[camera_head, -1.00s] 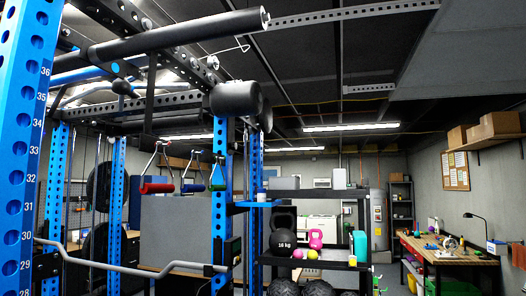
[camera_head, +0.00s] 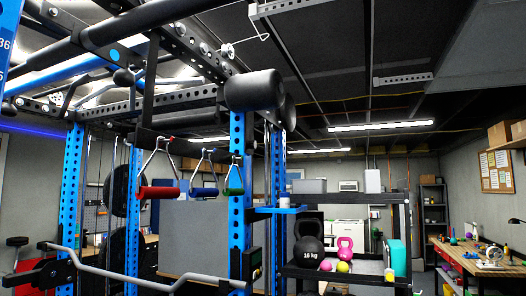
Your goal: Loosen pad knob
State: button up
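Black roller pads (camera_head: 254,90) show on the blue rack in the middle of the head view, one large in front and another (camera_head: 288,112) partly behind it. A perforated dark beam (camera_head: 185,38) runs down toward them from the upper left. A small silver knob-like part (camera_head: 228,50) with a bent wire sits at that beam, above the front pad. I cannot tell whether it is the pad knob, or how tight it is. My gripper is not in view.
Red (camera_head: 158,193), blue (camera_head: 204,192) and green (camera_head: 233,191) handles hang left of the pads. A bent grey bar (camera_head: 150,278) crosses low in front. A workbench (camera_head: 475,262) is at far right.

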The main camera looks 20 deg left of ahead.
aim_at(252, 144)
jog(key=z, duration=0.05)
jog(key=i, duration=3.1)
jog(key=u, duration=3.35)
